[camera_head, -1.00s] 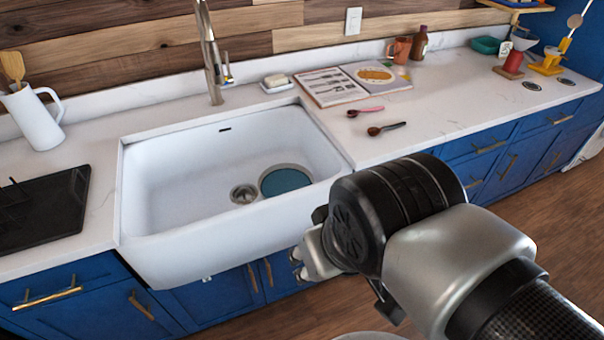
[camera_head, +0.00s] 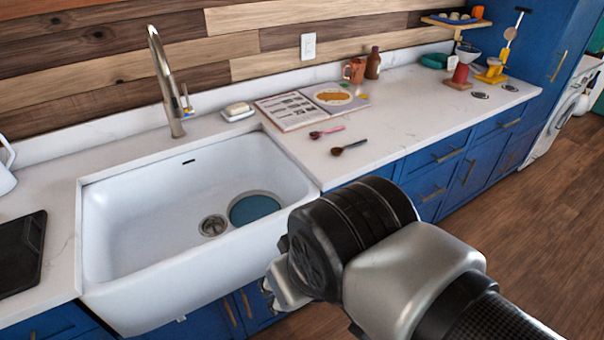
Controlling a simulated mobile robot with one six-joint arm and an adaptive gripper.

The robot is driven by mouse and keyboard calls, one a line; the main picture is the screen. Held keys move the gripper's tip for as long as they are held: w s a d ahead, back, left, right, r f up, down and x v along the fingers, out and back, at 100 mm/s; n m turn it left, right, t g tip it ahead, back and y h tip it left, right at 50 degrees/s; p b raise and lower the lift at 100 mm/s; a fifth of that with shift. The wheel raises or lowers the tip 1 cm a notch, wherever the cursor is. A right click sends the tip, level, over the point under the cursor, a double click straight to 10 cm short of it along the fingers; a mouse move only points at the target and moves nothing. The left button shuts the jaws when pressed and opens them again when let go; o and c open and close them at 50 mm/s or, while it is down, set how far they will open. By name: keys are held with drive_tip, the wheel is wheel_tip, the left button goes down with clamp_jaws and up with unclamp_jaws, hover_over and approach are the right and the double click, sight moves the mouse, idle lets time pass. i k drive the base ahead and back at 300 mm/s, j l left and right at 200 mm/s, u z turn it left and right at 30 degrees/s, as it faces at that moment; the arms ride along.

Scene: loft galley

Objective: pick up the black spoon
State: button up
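Two spoon-like utensils lie on the white counter to the right of the sink. The nearer one, the black spoon (camera_head: 349,147), has a dark handle and a dark reddish-brown bowl end. The other, a spoon with a pink handle (camera_head: 326,132), lies just behind and left of it. My gripper (camera_head: 276,293) is in front of the sink, lower than the counter and well apart from both spoons. My wrist hides much of it, and its fingers show too little to tell whether they are open.
The white sink (camera_head: 130,290) holds a blue round plate (camera_head: 254,209). An open book (camera_head: 290,111) lies behind the spoons, with a soap dish (camera_head: 238,112) to its left. A mug (camera_head: 354,71) and bottle (camera_head: 373,63) stand farther back. The counter right of the spoons is clear.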

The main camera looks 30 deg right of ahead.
sight(337, 151)
drive_tip(key=i+l, duration=0.2)
drive_tip(key=l, duration=0.2)
drive_tip(key=i+l, duration=0.2)
drive_tip(key=l, duration=0.2)
drive_tip(key=i+l, duration=0.25)
drive_tip(key=l, duration=0.15)
drive_tip(key=i+l, duration=0.2)
drive_tip(key=l, duration=0.2)
drive_tip(key=i+l, duration=0.2)
drive_tip(key=l, duration=0.2)
drive_tip(key=z, duration=0.05)
